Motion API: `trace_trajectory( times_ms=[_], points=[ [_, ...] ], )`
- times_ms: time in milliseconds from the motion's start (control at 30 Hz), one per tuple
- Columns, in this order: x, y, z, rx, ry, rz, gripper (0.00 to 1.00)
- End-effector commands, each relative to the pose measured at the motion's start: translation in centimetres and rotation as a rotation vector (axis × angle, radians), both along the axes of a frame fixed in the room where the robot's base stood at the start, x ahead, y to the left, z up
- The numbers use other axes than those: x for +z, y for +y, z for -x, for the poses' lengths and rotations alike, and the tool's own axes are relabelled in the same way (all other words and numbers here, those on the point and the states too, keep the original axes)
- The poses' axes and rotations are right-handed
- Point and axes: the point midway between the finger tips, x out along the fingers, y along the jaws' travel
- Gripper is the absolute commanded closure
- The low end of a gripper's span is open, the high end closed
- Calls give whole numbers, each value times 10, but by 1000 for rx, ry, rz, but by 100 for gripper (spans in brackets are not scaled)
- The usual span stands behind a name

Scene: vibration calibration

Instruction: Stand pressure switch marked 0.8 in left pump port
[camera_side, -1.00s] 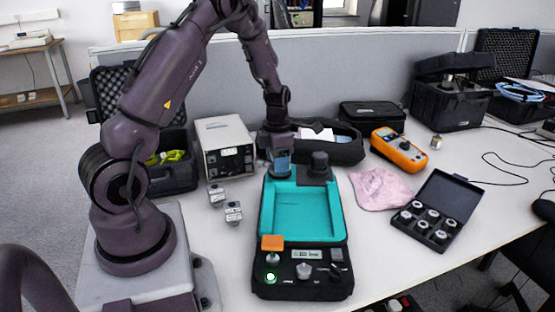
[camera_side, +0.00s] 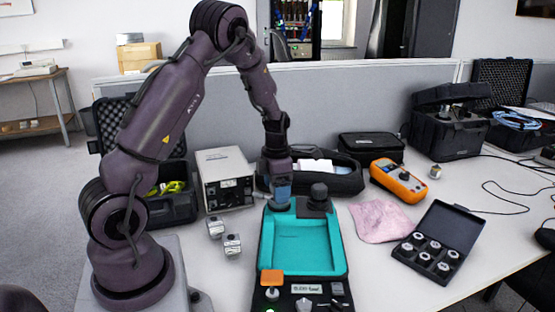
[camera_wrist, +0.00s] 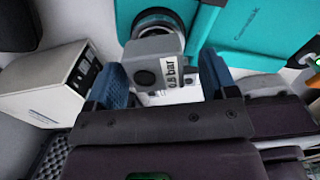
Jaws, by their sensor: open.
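The grey pressure switch (camera_wrist: 155,55), with a label that reads 0.8 bar, stands between my blue fingers in the wrist view. My gripper (camera_wrist: 166,88) is open around it, with a small gap at the right finger. A round dark-rimmed port (camera_wrist: 158,18) shows just beyond the switch; whether the switch is fully seated in it I cannot tell. In the side view my gripper (camera_side: 279,192) is low over the left back corner of the teal-topped pump case (camera_side: 305,245) and hides the switch and the left port. A black round knob-like part (camera_side: 318,192) stands at the right port.
Two silver blocks (camera_side: 232,245) (camera_side: 215,228) stand left of the pump case. A beige instrument box (camera_side: 225,178) is behind them. A pink cloth (camera_side: 380,220), an orange meter (camera_side: 398,180) and an open black case of round fittings (camera_side: 432,250) lie to the right.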

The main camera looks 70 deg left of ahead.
Motion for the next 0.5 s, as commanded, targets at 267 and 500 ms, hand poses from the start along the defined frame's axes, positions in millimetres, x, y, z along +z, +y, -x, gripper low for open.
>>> trace_trajectory(
  times_ms=[267, 500],
  points=[
    [69, 0, -3, -7, -12, -3, 22],
    [105, 0, -3, -8, -12, -2, 22]
  ],
)
